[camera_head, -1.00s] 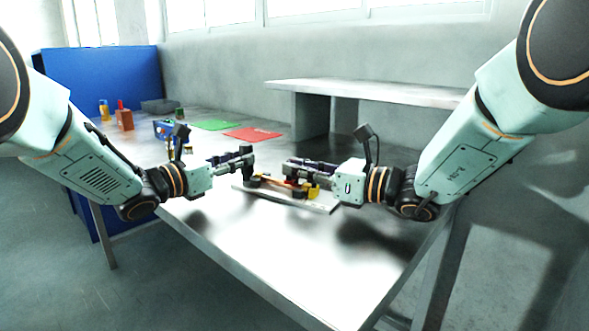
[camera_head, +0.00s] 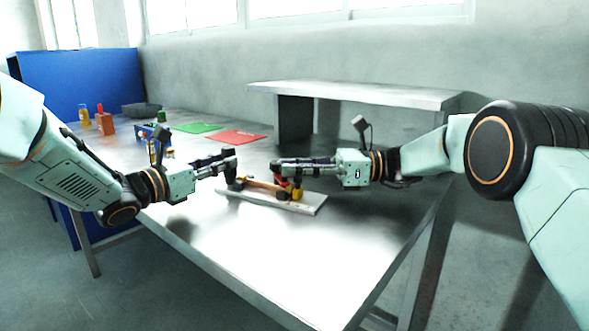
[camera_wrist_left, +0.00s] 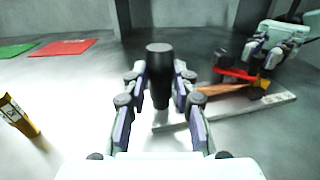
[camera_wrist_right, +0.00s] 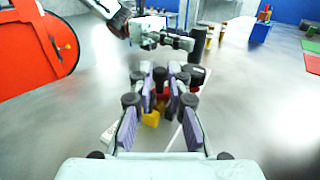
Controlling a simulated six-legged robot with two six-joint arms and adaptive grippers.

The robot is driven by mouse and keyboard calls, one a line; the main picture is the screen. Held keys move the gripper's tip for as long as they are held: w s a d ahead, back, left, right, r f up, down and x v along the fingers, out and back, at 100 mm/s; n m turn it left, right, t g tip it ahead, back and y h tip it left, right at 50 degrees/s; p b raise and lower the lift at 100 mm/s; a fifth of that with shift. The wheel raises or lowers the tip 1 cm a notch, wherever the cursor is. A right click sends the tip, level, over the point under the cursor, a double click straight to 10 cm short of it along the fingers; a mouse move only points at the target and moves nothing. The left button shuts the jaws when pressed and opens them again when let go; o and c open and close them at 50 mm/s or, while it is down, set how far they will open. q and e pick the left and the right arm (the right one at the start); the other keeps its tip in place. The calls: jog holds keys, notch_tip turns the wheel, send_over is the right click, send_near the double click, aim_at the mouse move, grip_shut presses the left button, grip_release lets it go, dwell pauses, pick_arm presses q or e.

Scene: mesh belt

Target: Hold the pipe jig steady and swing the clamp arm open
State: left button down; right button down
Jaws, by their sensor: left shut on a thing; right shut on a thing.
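The pipe jig has a pale base plate (camera_head: 312,204) lying on the metal table, with a copper pipe (camera_head: 262,185) along it and yellow blocks (camera_head: 297,194). My left gripper (camera_head: 232,160) is shut on an upright black post (camera_wrist_left: 160,70) at the plate's left end. My right gripper (camera_head: 279,166) is shut at the red clamp arm (camera_wrist_left: 238,74), above the yellow end of the jig. Its fingers hide the exact grip. In the right wrist view, a black upright (camera_wrist_right: 160,78) stands between them, with a yellow block (camera_wrist_right: 150,117) below.
A red mat (camera_head: 238,137) and a green mat (camera_head: 195,127) lie farther back. An orange block (camera_head: 105,124), a blue holder (camera_head: 150,131) and a dark tray (camera_head: 141,109) are at the back left. A raised shelf (camera_head: 350,95) stands behind. The front table area is clear.

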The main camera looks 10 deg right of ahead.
jog(key=shift+d+r+n+g, duration=0.15)
jog(key=shift+n+g, duration=0.35)
jog(key=shift+g, duration=0.2)
jog(key=c, duration=1.6)
grip_release()
jog(key=shift+o, duration=0.2)
jog(key=shift+d, duration=3.8)
